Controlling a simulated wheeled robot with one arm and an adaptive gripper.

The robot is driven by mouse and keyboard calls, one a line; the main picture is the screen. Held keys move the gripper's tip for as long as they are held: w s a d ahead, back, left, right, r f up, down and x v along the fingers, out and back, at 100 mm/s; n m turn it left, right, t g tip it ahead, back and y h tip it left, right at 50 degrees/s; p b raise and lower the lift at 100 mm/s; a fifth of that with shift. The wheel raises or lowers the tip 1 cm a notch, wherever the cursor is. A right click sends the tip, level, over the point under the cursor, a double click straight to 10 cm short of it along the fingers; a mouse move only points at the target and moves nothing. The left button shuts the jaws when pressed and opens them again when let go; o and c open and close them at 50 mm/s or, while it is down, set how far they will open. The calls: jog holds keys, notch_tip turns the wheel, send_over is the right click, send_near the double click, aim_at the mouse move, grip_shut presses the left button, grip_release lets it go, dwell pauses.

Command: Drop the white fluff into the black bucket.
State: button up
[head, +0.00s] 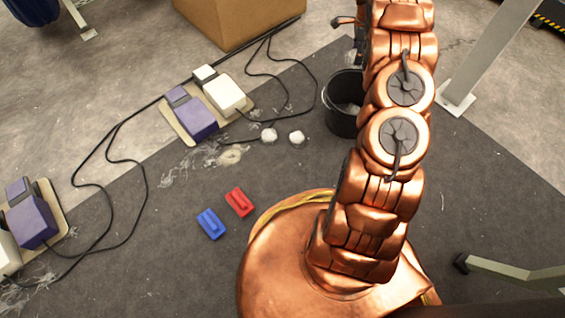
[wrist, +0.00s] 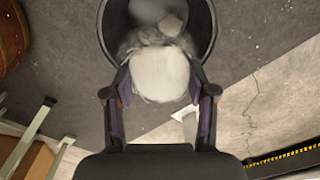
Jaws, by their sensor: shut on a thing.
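My gripper (wrist: 158,82) is shut on a rounded clump of white fluff (wrist: 160,72) in the wrist view, with a dark finger on each side of it. The black bucket (wrist: 207,28) is beyond the held fluff, which overlaps the bucket's opening and near rim. Paler grey-white stuff shows inside the bucket. In the head view the black bucket (head: 341,118) stands on the dark mat, partly hidden by my arm. Two more small white fluff clumps (head: 269,135) (head: 297,137) lie on the mat left of the bucket. My gripper is mostly hidden there.
A purple-and-white device (head: 200,120) with cables sits left of the bucket, and another (head: 32,222) is at the far left. A blue block (head: 211,223) and a red block (head: 239,201) lie near my base. A cardboard box (head: 235,18) stands behind; a metal post (head: 490,50) is at right.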

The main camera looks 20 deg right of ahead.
jog(key=s+d+f+m+b, duration=0.2)
jog(key=d+f, duration=0.3)
jog(key=f, duration=0.5)
jog(key=shift+s+m+b, duration=0.2)
jog(key=shift+m+b, duration=0.25)
jog(key=shift+m, duration=0.15)
jog(key=shift+f, duration=0.1)
jog(key=o, duration=0.8)
jog(key=shift+a, duration=0.1)
jog(key=shift+o, duration=0.2)
notch_tip(320, 180, up, 12)
